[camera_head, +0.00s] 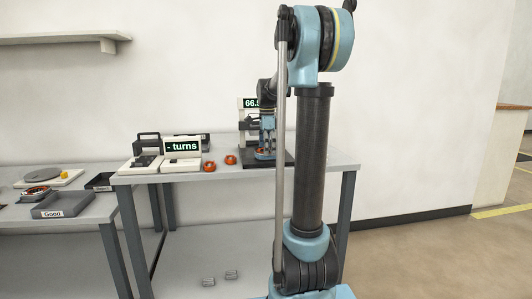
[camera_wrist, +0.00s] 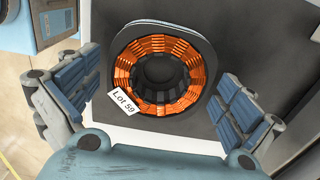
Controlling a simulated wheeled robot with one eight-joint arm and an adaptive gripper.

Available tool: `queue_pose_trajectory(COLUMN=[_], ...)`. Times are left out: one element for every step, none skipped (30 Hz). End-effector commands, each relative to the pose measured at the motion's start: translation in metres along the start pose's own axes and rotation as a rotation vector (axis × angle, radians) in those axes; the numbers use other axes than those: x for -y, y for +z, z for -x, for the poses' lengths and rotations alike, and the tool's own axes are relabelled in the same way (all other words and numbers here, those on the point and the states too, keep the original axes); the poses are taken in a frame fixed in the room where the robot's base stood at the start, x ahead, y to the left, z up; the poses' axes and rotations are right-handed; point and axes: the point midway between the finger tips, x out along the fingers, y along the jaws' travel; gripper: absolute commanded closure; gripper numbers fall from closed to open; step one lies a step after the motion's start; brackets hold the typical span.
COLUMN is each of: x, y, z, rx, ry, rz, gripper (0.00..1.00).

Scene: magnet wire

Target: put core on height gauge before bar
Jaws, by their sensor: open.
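A core with orange copper winding and a "Lot 59" tag (camera_wrist: 162,62) lies on a dark flat plate (camera_wrist: 262,45) in the wrist view. My gripper (camera_wrist: 157,82) is open, with one finger on each side of the core and visible gaps between. In the head view my gripper (camera_head: 265,150) is low over the height gauge's dark base (camera_head: 246,164), partly hidden by my arm. The gauge's display (camera_head: 250,102) starts with "66" and is cut off by my arm. I cannot make out a bar.
Two other orange cores (camera_head: 209,166) (camera_head: 231,160) lie left of the gauge, beside a "- turns" counter (camera_head: 182,148). A grey "Good" tray (camera_head: 62,205) and a scale-like plate (camera_head: 43,178) are on the left table. The right table's front strip (camera_head: 215,176) is clear.

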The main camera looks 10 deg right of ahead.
Motion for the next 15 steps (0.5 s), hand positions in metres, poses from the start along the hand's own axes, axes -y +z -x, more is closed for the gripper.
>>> queue_pose_trajectory(x=[0.000, 0.000, 0.000, 0.000, 0.000, 0.000, 0.000, 0.000, 0.000, 0.000, 0.000, 0.000, 0.000, 0.000, 0.000], y=[0.000, 0.000, 0.000, 0.000, 0.000, 0.000, 0.000, 0.000, 0.001, 0.001, 0.001, 0.001, 0.001, 0.001, 0.001], z=[0.000, 0.000, 0.000, 0.000, 0.001, 0.002, 0.003, 0.005, 0.009, 0.012, 0.016, 0.021, 0.026, 0.032, 0.039], rx=[0.000, 0.000, 0.000, 0.000, 0.000, 0.000, 0.000, 0.000, 0.000, 0.000, 0.000, 0.000, 0.000, 0.000, 0.000], ry=[0.000, 0.000, 0.000, 0.000, 0.000, 0.000, 0.000, 0.000, 0.000, 0.000, 0.000, 0.000, 0.000, 0.000, 0.000], rz=[0.000, 0.000, 0.000, 0.000, 0.000, 0.000, 0.001, 0.001, 0.001, 0.001, 0.001, 0.001, 0.001, 0.001, 0.001], gripper=[0.00, 0.00, 0.00, 0.00, 0.00, 0.00, 0.00, 0.00, 0.00, 0.00, 0.00, 0.00, 0.00, 0.00, 0.00])
